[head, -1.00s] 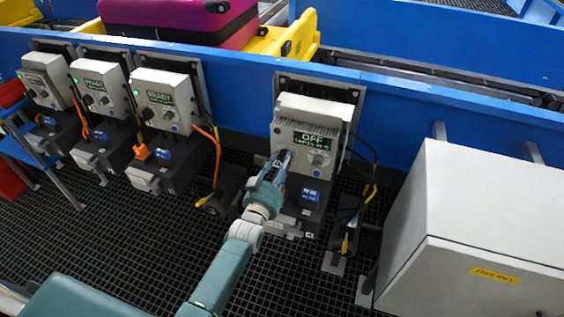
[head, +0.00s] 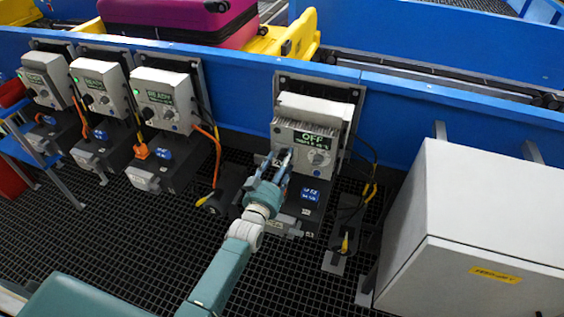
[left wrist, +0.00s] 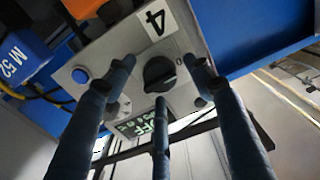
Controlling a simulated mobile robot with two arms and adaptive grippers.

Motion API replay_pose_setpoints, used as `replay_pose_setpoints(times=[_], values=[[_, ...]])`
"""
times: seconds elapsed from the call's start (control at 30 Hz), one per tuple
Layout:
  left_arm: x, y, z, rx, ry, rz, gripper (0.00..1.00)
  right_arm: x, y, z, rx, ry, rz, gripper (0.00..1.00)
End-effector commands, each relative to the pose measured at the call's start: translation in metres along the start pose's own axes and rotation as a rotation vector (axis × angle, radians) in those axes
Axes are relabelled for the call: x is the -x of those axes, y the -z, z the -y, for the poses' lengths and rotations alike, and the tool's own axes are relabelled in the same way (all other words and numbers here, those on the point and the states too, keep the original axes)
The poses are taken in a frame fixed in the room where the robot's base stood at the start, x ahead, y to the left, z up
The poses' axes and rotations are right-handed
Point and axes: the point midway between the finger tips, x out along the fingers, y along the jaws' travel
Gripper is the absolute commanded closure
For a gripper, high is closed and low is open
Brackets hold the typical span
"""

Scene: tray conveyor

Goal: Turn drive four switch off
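The drive four box (head: 312,108) is the light grey unit standing apart from the others, and its screen (head: 309,138) reads OFF. In the left wrist view its panel carries a "4" label (left wrist: 153,20), a black rotary switch (left wrist: 159,73) and a screen (left wrist: 150,126) also showing OFF. My left gripper (head: 279,158) is in front of the lower left of the panel. In the left wrist view its fingers (left wrist: 160,80) are spread around the switch, with gaps to it; any contact cannot be told. My right gripper is not in view.
Several other drives stand to the left, one (head: 166,97) showing READY with a green light. A large grey cabinet (head: 470,230) stands at the right. A blue conveyor wall (head: 240,65) runs behind. Cables (head: 208,140) hang beside the drives. The dark grating floor is mostly clear.

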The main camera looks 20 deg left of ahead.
Motion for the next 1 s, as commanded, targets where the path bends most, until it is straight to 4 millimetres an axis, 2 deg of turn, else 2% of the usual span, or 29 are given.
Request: replay_pose_setpoints(times=[0.17, 0.27, 0.37, 0.7, 0.83, 1.0], values=[[0.001, 0.000, 0.000, -0.001, 0.000, 0.000, 0.47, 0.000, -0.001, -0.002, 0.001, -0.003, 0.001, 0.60], [0.009, -0.001, 0.000, -0.001, 0.000, 0.000, 0.47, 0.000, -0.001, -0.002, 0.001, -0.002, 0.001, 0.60], [0.024, -0.001, 0.000, -0.001, 0.000, 0.001, 0.47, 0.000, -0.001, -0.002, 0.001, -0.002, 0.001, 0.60], [0.095, -0.001, 0.000, -0.001, 0.000, 0.002, 0.47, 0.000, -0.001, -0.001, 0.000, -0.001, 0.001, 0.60], [0.111, -0.001, 0.000, -0.001, 0.000, 0.002, 0.47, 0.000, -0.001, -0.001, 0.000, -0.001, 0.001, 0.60], [0.120, -0.001, 0.000, 0.000, 0.000, 0.001, 0.47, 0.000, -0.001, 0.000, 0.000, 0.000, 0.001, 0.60]])
